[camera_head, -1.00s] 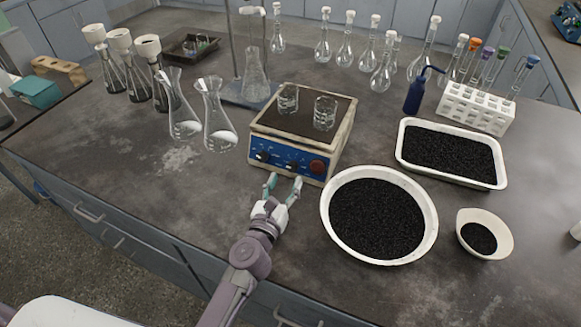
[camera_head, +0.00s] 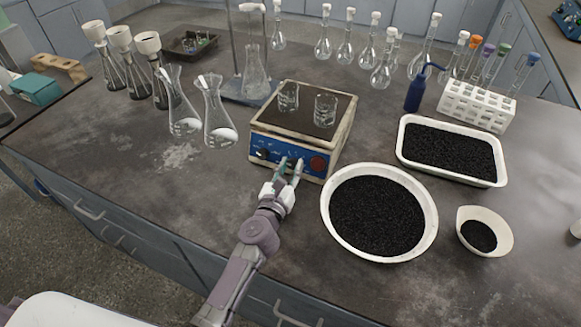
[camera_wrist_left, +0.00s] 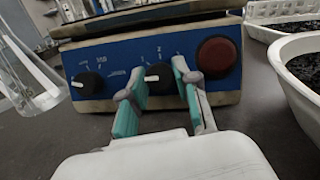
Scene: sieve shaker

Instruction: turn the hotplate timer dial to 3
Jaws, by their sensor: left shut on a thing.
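The hotplate (camera_head: 270,146) has a blue front panel, also in the left wrist view (camera_wrist_left: 115,57). My left gripper (camera_head: 290,165) is at the panel's middle, with its teal-padded fingers either side of the black timer dial (camera_wrist_left: 160,78) and shut on it. A white mark shows on the dial's left side, and a printed 2 stands above it. The fingers hide part of the scale. Another black dial (camera_wrist_left: 88,84) is to the left, and a red round button (camera_wrist_left: 215,57) is to the right. My right gripper is not in view.
Two small beakers (camera_head: 325,111) stand on the hotplate top. The table's front left is clear.

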